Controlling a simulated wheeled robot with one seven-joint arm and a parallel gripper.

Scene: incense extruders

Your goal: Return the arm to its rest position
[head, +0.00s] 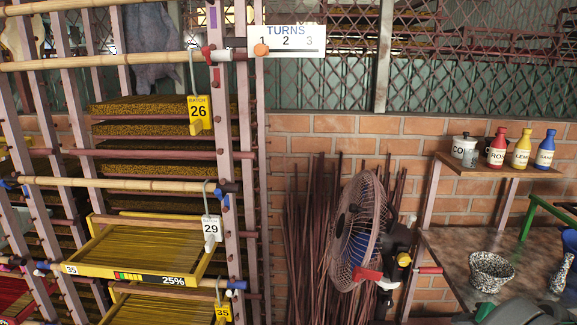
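My gripper does not show in the head view, and I cannot make out my arm for sure. The drying rack (247,150) stands at the left with trays of incense sticks. A yellow tray (140,270) marked 35 and 25% sits in its lower part. Tags for batch 26 (199,115), 29 (212,229) and 35 (223,313) hang on the rack. A white TURNS sign (297,41) with an orange knob (261,50) at its number 1 is at the top.
A caged fan (357,230) stands right of the rack, before a bundle of dark sticks (305,225). At the right, a wooden shelf (490,172) holds labelled bottles above a table (450,250) with a speckled bowl (491,272). Partly cut-off grey and green shapes fill the lower right corner.

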